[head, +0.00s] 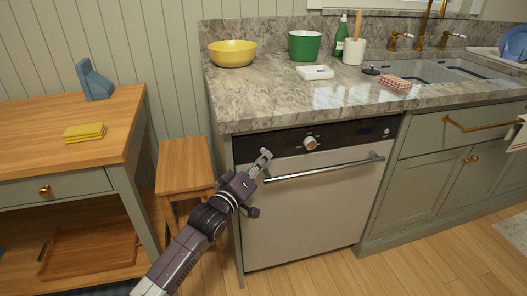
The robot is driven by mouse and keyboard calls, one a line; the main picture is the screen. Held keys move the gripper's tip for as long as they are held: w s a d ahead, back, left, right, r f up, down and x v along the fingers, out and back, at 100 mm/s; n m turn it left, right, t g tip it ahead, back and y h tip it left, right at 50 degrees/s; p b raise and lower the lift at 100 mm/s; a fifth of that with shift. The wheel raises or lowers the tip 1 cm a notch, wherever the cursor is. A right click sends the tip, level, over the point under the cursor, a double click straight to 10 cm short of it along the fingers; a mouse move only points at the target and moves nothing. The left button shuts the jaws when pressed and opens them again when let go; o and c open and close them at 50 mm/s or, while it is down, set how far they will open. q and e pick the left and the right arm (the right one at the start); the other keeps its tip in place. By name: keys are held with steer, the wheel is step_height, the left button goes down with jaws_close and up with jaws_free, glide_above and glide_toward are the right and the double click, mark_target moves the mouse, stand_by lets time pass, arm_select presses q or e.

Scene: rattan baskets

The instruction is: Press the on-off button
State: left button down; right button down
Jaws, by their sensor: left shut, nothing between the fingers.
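A dishwasher (305,210) with a steel front stands under the stone counter. Its black control panel (345,133) runs along the top, with a round silver knob (310,143) near the middle and a small light mark (386,132) at the right end. I cannot tell which of these is the on-off button. My left gripper (265,156) is shut and empty in front of the panel's left part, left of the knob. It hides a bit of the panel and the left end of the handle. My right gripper is not in view.
The dishwasher's bar handle (325,168) sticks out below the panel. A wooden stool (184,165) and a wooden table (60,150) stand to the left. The counter (265,95) holds a yellow bowl (232,53) and a green pot (304,46). The floor in front is clear.

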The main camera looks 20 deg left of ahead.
arm_select(q)
steer(key=shift+w+a, duration=0.15)
steer(key=shift+w, duration=0.05)
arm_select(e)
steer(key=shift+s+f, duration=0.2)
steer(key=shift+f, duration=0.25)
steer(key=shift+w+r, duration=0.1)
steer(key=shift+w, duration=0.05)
arm_select(q)
steer(key=shift+w+a, duration=0.1)
steer(key=shift+w, duration=0.05)
steer(key=shift+s+d+p, duration=0.25)
steer(key=shift+s+p, duration=0.1)
steer(key=shift+p, duration=0.15)
steer(key=shift+s+d, duration=0.1)
steer(key=shift+s, duration=0.1)
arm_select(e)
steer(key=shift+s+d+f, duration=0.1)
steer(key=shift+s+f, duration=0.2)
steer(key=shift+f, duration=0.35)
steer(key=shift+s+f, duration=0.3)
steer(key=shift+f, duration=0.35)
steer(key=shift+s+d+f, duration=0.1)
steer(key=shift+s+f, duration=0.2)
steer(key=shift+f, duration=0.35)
arm_select(q)
steer(key=shift+s+d+p, duration=0.1)
steer(key=shift+p, duration=0.2)
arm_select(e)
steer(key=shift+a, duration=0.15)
